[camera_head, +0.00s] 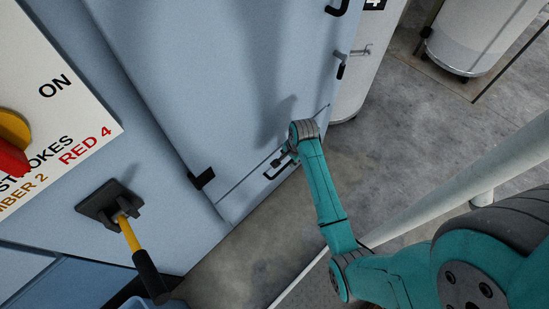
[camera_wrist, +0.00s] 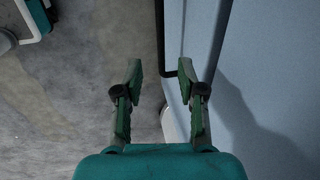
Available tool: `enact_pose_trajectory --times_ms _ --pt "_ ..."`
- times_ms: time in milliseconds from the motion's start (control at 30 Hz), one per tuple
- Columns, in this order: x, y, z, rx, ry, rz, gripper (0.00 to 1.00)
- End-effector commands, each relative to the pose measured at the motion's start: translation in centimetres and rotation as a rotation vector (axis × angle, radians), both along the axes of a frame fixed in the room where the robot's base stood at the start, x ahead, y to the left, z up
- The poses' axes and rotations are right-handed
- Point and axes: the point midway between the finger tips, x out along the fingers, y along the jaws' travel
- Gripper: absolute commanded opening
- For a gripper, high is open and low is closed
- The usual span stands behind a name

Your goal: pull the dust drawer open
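The dust drawer (camera_head: 240,205) is a low blue strip at the foot of the blue machine, below a thin seam. It looks flush with the front. Its black bar handle (camera_head: 272,174) is partly hidden by my gripper (camera_head: 284,159), which is at the handle in the head view. In the wrist view my gripper (camera_wrist: 172,72) is open, with its two green fingers apart. The handle (camera_wrist: 161,40) runs down from the top edge and its bent end lies between the fingertips. I cannot tell whether they touch. The drawer front (camera_wrist: 197,25) is to its right.
Bare concrete floor (camera_head: 245,265) lies in front of the machine. A yellow-and-black lever (camera_head: 134,240) sticks out at the lower left, under a sign board (camera_head: 70,110). A pale rail (camera_head: 450,190) crosses at the right. White drums (camera_head: 470,35) stand behind.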

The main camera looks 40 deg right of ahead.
Motion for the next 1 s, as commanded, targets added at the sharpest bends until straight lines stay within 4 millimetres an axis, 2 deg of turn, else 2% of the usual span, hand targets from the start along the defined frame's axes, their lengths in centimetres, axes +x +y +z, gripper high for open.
enact_pose_trajectory --times_ms 167,500,700,1000 --pt "0.3 0.0 -1.3 0.004 0.006 -0.003 0.39" --pt "1.4 0.0 -7.0 0.003 0.005 -0.001 0.39" --pt "1.9 0.0 -9.5 0.003 0.004 -0.001 0.39" --pt "2.1 0.0 -10.5 0.001 0.002 -0.002 0.39"
